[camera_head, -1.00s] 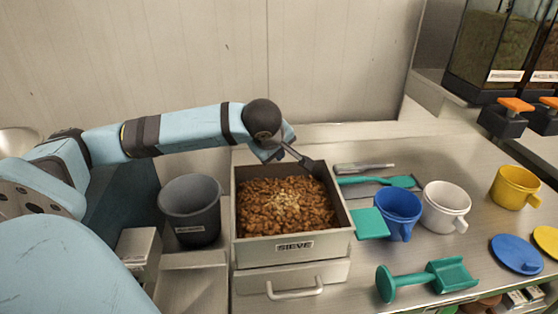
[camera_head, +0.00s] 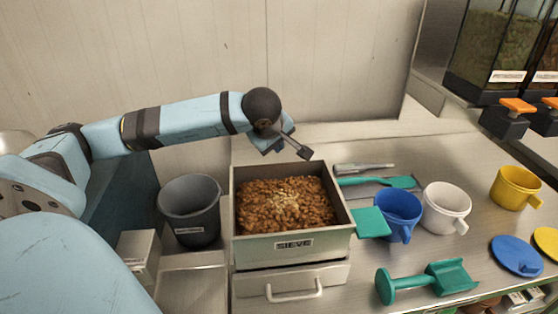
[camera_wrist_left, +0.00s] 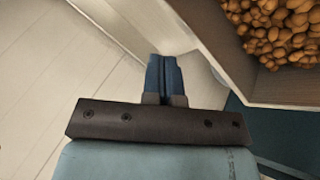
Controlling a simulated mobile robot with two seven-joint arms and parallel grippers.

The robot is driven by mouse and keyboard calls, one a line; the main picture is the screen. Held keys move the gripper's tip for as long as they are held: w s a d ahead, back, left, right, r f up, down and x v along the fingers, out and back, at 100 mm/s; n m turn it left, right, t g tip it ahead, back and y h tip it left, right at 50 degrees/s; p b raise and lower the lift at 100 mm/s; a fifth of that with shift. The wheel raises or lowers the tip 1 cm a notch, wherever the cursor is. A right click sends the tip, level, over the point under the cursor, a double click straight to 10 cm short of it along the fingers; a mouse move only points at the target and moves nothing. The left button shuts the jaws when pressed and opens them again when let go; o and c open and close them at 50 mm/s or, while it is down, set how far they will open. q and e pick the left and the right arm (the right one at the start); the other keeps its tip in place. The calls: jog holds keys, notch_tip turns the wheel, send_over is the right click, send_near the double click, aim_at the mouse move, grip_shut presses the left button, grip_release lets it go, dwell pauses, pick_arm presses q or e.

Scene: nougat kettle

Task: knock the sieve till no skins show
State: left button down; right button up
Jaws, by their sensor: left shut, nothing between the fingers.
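The sieve (camera_head: 294,246) is a grey box labelled SIEVE, full of brown nuts (camera_head: 285,204) with a paler patch in the middle. It stands above a drawer with a handle. My left gripper (camera_head: 306,153) is shut and empty, above the sieve's back right corner and apart from it. Whether the paler bits are skins I cannot tell. My right gripper is not in view.
A dark bucket (camera_head: 190,208) stands left of the sieve. A blue mug (camera_head: 398,213), a white mug (camera_head: 445,205) and a yellow mug (camera_head: 515,188) stand at right. A green scoop (camera_head: 428,281) lies in front. A teal spatula (camera_head: 370,222) lies close to the sieve's right side.

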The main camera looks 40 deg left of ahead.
pick_arm(q)
notch_tip(320, 180, up, 3)
jog(key=shift+w+a+r+p, duration=0.1)
jog(key=shift+w+a+p, duration=0.05)
jog(key=shift+p, duration=0.35)
dwell(2.5)
